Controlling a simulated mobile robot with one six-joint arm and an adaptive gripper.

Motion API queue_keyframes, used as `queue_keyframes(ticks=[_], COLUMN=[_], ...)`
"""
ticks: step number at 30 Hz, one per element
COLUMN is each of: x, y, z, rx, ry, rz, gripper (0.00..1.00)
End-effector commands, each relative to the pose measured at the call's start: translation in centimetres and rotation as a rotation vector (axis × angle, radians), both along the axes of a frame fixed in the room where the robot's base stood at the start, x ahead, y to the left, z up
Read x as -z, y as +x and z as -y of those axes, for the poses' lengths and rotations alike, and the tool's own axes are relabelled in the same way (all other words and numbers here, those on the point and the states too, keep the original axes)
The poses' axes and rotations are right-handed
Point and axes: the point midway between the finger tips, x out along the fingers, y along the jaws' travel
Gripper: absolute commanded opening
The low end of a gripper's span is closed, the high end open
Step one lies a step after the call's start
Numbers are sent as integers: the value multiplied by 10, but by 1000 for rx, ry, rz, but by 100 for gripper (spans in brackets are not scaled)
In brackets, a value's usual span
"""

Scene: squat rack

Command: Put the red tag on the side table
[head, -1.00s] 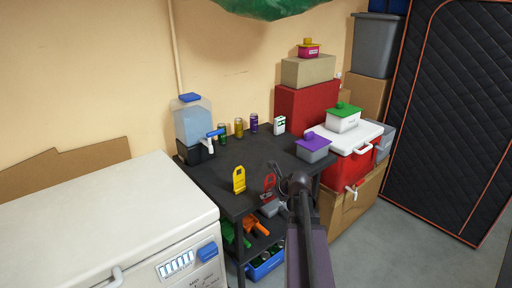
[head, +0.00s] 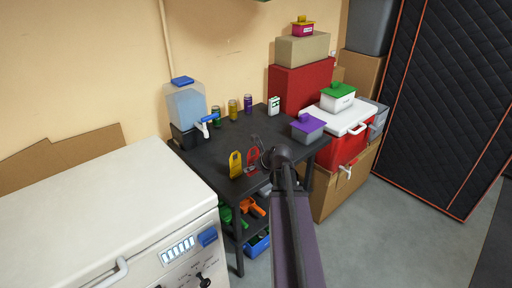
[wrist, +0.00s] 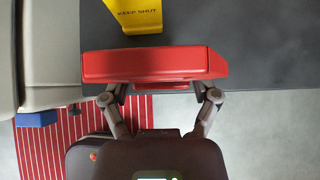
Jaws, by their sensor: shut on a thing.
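The red tag (head: 253,156) is in my gripper, upright, at the front edge of the black side table (head: 210,152). In the wrist view the red tag (wrist: 155,64) spans between the fingers of my gripper (wrist: 160,88), which is shut on it. In that view it overlaps the dark tabletop and its edge; I cannot tell whether it touches the top. A yellow tag (head: 236,165) stands on the table just left of it. The yellow tag (wrist: 140,12) reads "KEEP SHUT" in the wrist view.
A water dispenser (head: 187,103), several cans, a small white box (head: 274,106) and a purple-lidded tub (head: 308,127) stand on the table. A white chest freezer (head: 100,205) is at left, a red cooler (head: 346,148) at right. The table's middle is clear.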

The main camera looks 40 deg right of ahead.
Motion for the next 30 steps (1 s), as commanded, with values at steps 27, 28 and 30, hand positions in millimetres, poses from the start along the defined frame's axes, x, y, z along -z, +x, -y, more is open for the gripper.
queue_keyframes(ticks=[27,28,30], x=[13,13,14], y=[78,80,85], z=[112,115,122], rx=[4,4,4], ry=[0,0,0], rz=[0,0,0], gripper=[36,36,36])
